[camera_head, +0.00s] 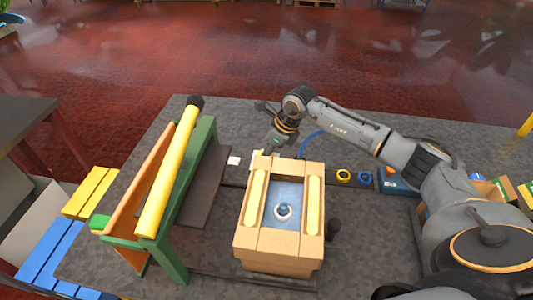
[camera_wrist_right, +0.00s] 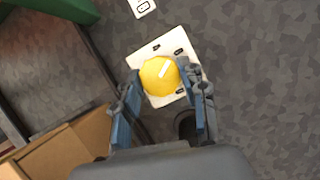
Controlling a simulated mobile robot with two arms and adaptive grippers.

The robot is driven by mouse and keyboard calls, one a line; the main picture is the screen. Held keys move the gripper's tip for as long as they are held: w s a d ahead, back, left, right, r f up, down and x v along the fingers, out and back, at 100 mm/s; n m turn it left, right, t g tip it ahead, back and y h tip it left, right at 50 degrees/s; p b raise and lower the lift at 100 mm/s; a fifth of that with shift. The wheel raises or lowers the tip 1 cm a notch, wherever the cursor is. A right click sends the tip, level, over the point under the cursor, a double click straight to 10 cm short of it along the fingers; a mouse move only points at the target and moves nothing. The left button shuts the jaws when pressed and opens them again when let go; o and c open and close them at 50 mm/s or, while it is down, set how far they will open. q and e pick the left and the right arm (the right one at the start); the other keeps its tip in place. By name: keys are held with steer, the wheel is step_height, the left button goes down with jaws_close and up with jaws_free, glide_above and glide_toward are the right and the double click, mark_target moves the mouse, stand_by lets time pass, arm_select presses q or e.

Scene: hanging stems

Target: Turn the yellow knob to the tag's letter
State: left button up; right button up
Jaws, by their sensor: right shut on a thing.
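The yellow knob (camera_wrist_right: 157,78) sits on a white square plate (camera_wrist_right: 186,68) in the right wrist view. Its white mark slants toward the upper right, and small dark labels on the plate are too small to read. A white tag (camera_wrist_right: 143,7) with a dark outlined mark lies at the top edge; it also shows in the head view (camera_head: 234,160). My right gripper (camera_wrist_right: 163,94) has its blue-grey fingers on either side of the knob, shut on it. In the head view my right gripper (camera_head: 270,150) points down behind the wooden box. My left gripper is not in view.
The wooden box (camera_head: 278,242) with a blue floor and a ring-shaped fitting stands close in front of my right gripper. A green frame with a yellow bar (camera_head: 168,170) stands left. A yellow ring (camera_head: 343,176) and a blue ring (camera_head: 365,177) lie right.

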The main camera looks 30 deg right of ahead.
steer(key=shift+m, duration=0.6)
steer(key=shift+h, duration=0.3)
steer(key=o, duration=1.1)
steer(key=shift+o, duration=0.2)
steer(key=v, duration=1.2)
